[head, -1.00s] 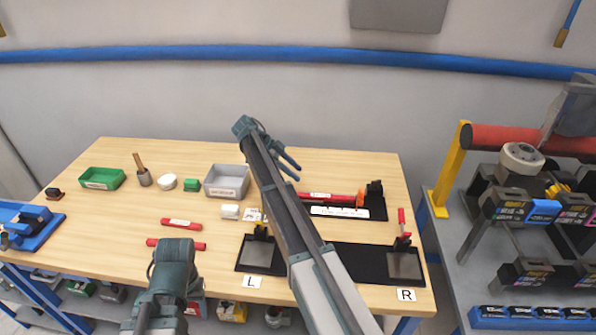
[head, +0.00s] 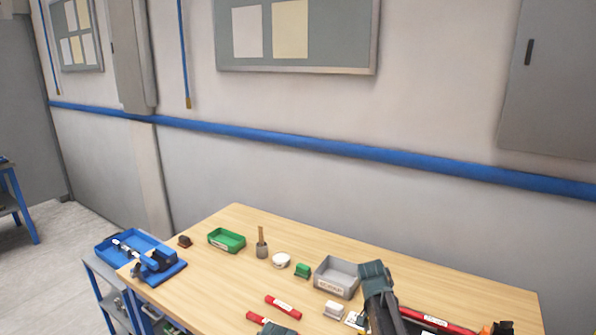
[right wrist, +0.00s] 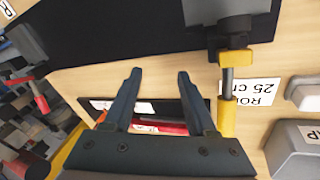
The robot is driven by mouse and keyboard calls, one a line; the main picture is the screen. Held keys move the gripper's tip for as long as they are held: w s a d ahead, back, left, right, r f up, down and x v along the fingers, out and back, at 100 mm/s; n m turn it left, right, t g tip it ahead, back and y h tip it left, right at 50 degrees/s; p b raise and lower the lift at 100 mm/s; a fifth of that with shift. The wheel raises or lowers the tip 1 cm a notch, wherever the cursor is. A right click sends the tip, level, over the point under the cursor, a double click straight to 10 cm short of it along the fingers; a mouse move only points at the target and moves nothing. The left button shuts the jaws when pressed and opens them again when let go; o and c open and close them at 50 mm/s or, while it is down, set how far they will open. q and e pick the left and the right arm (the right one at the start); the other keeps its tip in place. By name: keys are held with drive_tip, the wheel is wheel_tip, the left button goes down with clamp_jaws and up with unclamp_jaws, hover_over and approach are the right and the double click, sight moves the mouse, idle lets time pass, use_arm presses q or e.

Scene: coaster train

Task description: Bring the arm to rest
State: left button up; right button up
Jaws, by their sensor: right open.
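My right arm (head: 378,295) rises at the lower right of the head view, over the workbench (head: 235,300). In the right wrist view my right gripper (right wrist: 159,75) is open, with nothing between its fingertips. Behind its fingers lie a red bar (right wrist: 172,127) and a white label strip (right wrist: 125,106) on a black base. Part of my left arm (head: 277,330) shows at the bottom edge of the head view; its gripper is out of frame.
In the wrist view a yellow-handled clamp (right wrist: 228,115) is close beside the right finger.

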drive_tip(key=s+a+n+y, duration=0.1)
drive_tip(key=s+a+n, duration=0.2)
drive_tip(key=s, duration=0.1)
drive_tip(key=s+a+n+t+y, duration=0.1)
drive_tip(key=s+a+n, duration=0.2)
drive_tip(key=s+n, duration=0.1)
drive_tip(key=s+a+f+n+t+y, duration=0.1)
drive_tip(key=s+a+n, duration=0.2)
drive_tip(key=s, duration=0.1)
drive_tip(key=shift+s+a+n+y, duration=0.15)
drive_tip(key=shift+n+y, duration=0.15)
drive_tip(key=s+a+n+g+h, duration=0.1)
drive_tip(key=s+a+n, duration=0.2)
drive_tip(key=a, duration=0.7)
drive_tip(key=shift+s, duration=1)
drive_tip(key=shift+a, duration=0.1)
